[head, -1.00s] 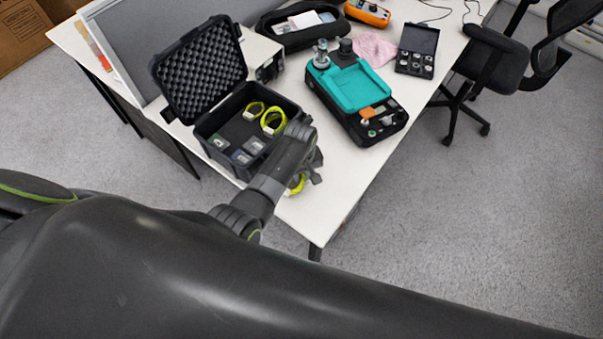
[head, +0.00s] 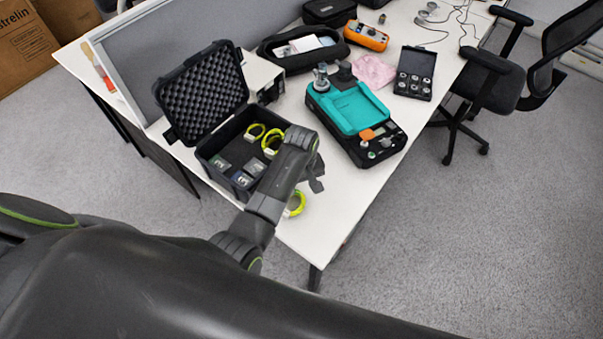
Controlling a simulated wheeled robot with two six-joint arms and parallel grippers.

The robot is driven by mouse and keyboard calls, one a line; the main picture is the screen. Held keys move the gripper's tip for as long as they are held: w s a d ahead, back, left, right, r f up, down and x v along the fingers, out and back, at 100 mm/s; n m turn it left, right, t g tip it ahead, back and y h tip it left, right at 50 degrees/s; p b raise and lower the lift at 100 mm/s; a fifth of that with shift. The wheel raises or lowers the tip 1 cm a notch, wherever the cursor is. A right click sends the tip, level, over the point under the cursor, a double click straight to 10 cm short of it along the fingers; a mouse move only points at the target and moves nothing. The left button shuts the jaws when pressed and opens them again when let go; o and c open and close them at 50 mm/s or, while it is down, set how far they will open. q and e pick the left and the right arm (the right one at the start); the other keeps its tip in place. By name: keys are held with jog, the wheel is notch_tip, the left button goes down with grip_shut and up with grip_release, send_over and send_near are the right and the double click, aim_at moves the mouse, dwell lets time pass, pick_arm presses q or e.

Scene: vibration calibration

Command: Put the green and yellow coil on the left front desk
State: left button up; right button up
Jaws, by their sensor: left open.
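One green and yellow coil (head: 297,203) lies on the front part of the white desk (head: 325,228), partly hidden by my left arm. My left gripper (head: 317,178) is above the desk just right of the case, over and slightly behind the coil on the desk. It is open, and I see nothing held in it. Its fingers are partly hidden by the wrist. My right gripper is not in view.
A teal and black instrument (head: 352,107) stands right of the case. Behind are a black pouch (head: 303,45), an orange meter (head: 366,35), a pink cloth (head: 373,72) and a small black box (head: 414,72). A grey divider (head: 180,42) borders the left. An office chair (head: 490,78) stands right.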

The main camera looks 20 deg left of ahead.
pick_arm(q)
jog(key=shift+r, duration=2.7)
